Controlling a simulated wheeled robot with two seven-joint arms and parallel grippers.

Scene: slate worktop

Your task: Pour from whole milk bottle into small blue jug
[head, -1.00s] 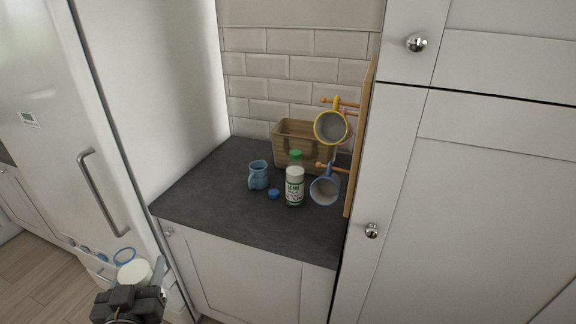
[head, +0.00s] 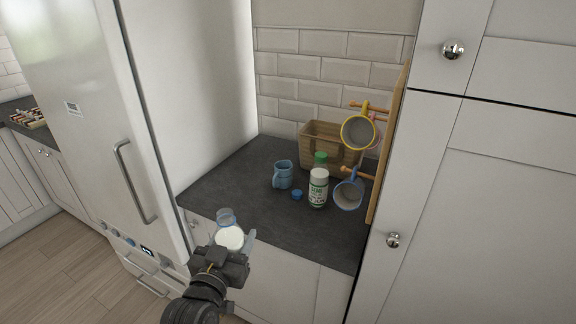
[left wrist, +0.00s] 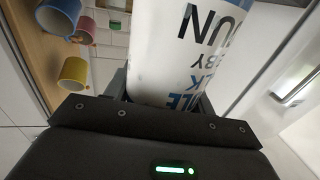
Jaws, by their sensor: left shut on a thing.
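My left gripper (head: 232,248) is shut on the whole milk bottle (head: 229,237), in front of the worktop's left front edge in the head view. In the left wrist view the white bottle (left wrist: 180,55) fills the space between the fingers, with part of its dark and blue lettering visible. In the head view its top end shows a round blue rim. The small blue jug (head: 284,176) stands upright on the worktop, beyond the bottle and to its right, apart from it. The jug's inside is hard to see. My right gripper is out of view.
A blue cap (head: 297,194) lies near the jug. A white bottle with green lettering (head: 318,188) stands right of it, a green-capped one (head: 321,160) behind. A wooden basket (head: 322,132) is at the back. Yellow (head: 358,133) and blue (head: 348,195) mugs hang at right. The worktop's left front is clear.

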